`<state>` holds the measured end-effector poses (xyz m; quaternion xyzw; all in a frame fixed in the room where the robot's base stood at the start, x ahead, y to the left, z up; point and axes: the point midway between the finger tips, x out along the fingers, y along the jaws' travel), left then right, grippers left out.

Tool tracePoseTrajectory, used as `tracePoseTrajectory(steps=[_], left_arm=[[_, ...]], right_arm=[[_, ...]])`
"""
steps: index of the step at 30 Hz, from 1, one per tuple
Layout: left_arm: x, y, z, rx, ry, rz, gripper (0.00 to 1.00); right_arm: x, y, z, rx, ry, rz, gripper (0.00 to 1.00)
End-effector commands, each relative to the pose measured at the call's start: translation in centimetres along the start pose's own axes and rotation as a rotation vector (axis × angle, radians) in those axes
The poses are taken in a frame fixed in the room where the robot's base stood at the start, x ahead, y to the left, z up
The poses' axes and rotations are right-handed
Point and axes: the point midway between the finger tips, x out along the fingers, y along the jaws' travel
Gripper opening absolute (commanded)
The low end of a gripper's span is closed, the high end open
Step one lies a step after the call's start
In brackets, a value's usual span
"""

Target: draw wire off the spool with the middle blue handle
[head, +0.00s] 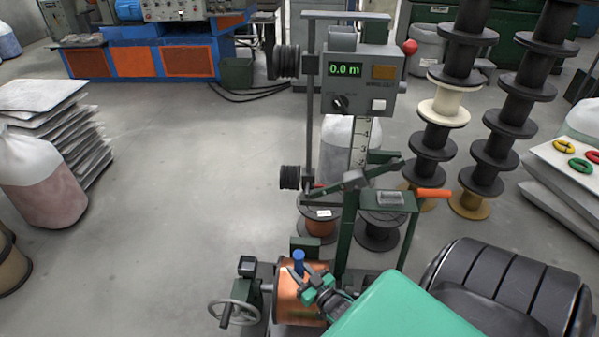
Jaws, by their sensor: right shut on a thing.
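The copper spool (287,303) sits low on a green stand at the bottom centre. A blue handle (298,257) stands upright at it. My right gripper (303,279) comes in from the lower right and is shut on the blue handle; its fingers hide the handle's lower part. The wire counter (355,88) on the tall post above reads 0.0 m and has a red knob (410,47). My left gripper is not in view.
A handwheel (234,313) stands left of the spool. An orange lever (434,194) sticks out right of the post. Spools (321,225) stand on the floor behind, with stacked black spools (508,123) farther right. Open floor lies to the left.

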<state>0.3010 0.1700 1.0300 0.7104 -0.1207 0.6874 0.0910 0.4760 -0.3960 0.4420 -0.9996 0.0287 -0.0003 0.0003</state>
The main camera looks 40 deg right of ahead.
Motion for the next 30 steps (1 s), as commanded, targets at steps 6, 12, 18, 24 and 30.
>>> tracePoseTrajectory(steps=[6, 12, 18, 24, 30], left_arm=[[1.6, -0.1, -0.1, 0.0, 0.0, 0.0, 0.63], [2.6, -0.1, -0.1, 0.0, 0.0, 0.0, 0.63], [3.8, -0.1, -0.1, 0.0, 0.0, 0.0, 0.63], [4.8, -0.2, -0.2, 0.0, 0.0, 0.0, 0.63], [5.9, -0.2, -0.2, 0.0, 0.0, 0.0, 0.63]], right_arm=[[-0.6, -0.7, -1.3, 0.0, 0.0, 0.0, 0.01], [-1.1, -1.3, -2.2, 0.0, 0.0, 0.0, 0.01], [-1.5, -2.0, -3.1, 0.001, 0.0, 0.0, 0.01], [-2.0, -2.6, -4.1, 0.0, 0.001, 0.0, 0.01], [-2.5, -3.2, -5.0, 0.0, 0.001, 0.0, 0.01]])
